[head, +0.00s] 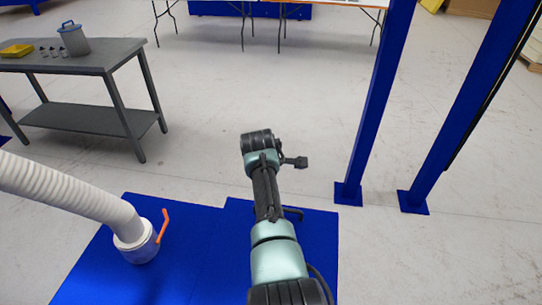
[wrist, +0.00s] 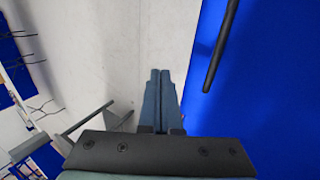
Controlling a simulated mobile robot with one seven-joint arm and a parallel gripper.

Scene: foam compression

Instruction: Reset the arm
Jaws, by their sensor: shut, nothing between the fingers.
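My arm reaches forward from the bottom of the head view, over the blue floor mat (head: 185,260) and the grey floor. The fingers of my gripper cannot be made out clearly in the head view. In the wrist view my gripper (wrist: 161,75) has its two fingers together, with nothing between them. The fingers point over bare grey floor, beside the blue mat (wrist: 262,60) on the right.
A grey table (head: 110,57) at left holds a metal canister (head: 74,40) and a yellow tray (head: 16,50). A white hose (head: 70,192) with an orange handle (head: 162,226) stands on the mat. Blue posts (head: 378,100) rise at right. The middle floor is clear.

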